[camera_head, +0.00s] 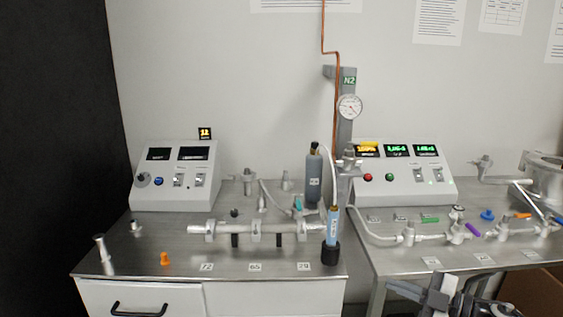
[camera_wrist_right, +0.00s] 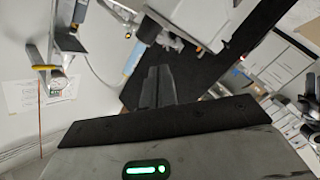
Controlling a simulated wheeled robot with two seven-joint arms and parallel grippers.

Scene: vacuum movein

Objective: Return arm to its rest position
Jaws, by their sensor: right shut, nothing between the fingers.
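My right gripper (camera_head: 438,290) shows at the bottom right of the head view, in front of the right-hand bench and partly cut off by the lower edge. In the right wrist view its dark fingers (camera_wrist_right: 157,86) are together with nothing between them. It touches nothing that I can see. The wrist view is tilted, with the benches and wall at a slant. My left gripper is in neither view.
A steel bench (camera_head: 130,258) with valves, pipes and a control box (camera_head: 175,185) stands at the left. A second bench (camera_head: 385,262) with another control box (camera_head: 405,185) is at the right. A pressure gauge (camera_head: 349,107) hangs on a grey post. A cardboard box (camera_head: 535,295) shows below.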

